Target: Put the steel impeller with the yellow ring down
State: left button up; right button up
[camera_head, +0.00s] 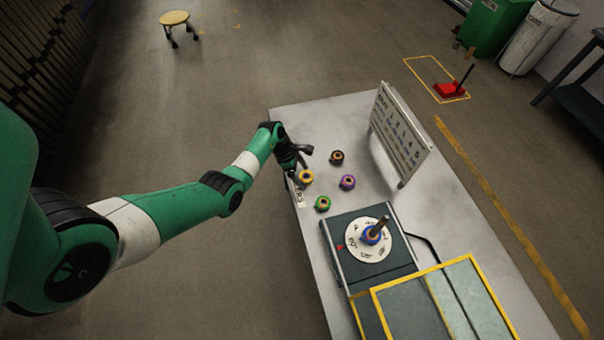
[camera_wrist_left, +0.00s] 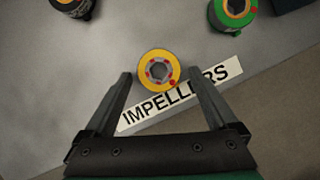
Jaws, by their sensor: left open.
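The steel impeller with the yellow ring (camera_head: 306,177) stands on the light table at the end near the IMPELLERS label. It also shows in the left wrist view (camera_wrist_left: 158,70), upright, its grey hub and red dots facing up. My left gripper (camera_head: 299,163) is open over it. In the left wrist view its fingers (camera_wrist_left: 160,76) are spread to either side of the yellow impeller, with gaps on both sides and the impeller centred near the fingertips. My right gripper is in neither view.
A black-and-orange impeller (camera_head: 337,157), a purple one (camera_head: 347,182) and a green one (camera_head: 323,203) stand nearby. A dark station with a white dial (camera_head: 356,251) holds a blue part on a rod. An upright board (camera_head: 402,137) stands along the far edge.

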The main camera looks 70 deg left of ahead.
pick_arm(q)
jog(key=shift+r, duration=0.1)
jog(key=shift+s+r+p, duration=0.1)
jog(key=shift+r+p, duration=0.3)
jog(key=p+v, duration=0.6)
jog(key=v, duration=0.5)
jog(key=shift+a+r, duration=0.15)
